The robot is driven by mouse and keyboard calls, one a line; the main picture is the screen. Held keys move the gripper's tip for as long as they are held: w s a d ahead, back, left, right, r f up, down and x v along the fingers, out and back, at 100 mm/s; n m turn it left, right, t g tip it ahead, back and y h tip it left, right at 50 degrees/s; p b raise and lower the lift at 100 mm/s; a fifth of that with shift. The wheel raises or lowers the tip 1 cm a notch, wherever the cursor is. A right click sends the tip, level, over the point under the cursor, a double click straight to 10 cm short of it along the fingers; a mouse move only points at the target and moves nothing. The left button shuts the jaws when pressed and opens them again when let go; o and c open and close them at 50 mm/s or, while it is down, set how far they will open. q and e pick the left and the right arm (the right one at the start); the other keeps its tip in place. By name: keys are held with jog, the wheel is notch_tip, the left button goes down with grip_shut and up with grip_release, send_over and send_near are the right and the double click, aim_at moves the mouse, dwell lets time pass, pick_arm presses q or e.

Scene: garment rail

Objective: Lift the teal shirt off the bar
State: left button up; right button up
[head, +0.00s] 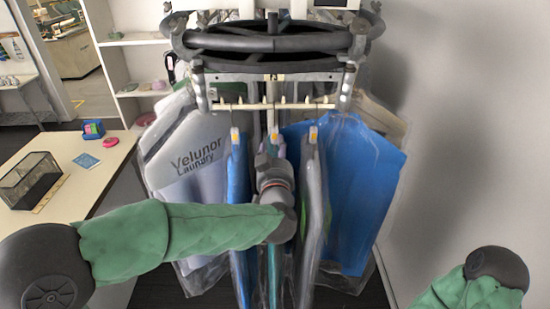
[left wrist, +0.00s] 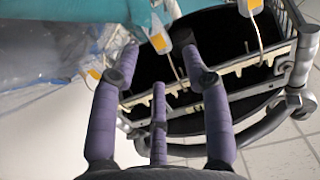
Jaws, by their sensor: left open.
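The teal shirt (head: 272,270) hangs edge-on in the middle of the rail, between other bagged garments, mostly hidden behind my left wrist. In the left wrist view, teal cloth (left wrist: 110,10) lies along the top edge, just beyond my fingers. The bar (head: 275,106) is pale with small pegs, and it also shows in the left wrist view (left wrist: 240,90). My left gripper (head: 268,145) is in front of the hangers, just below the bar. In the left wrist view its purple fingers (left wrist: 160,62) are spread and empty. My right gripper is out of view.
A blue garment (head: 365,185) hangs to the right and a white Velunor Laundry bag (head: 190,150) to the left, both close by. A dark round rack top (head: 270,42) is above the bar. A table (head: 75,200) with a black basket (head: 30,180) stands left.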

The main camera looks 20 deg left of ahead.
aim_at(274, 134)
pick_arm(q)
jog(key=x, duration=0.3)
jog(key=shift+w+f, duration=0.1)
jog(key=shift+f, duration=0.05)
jog(key=shift+x, duration=2.55)
grip_shut()
jog(key=shift+r, duration=0.2)
jog(key=shift+r, duration=0.15)
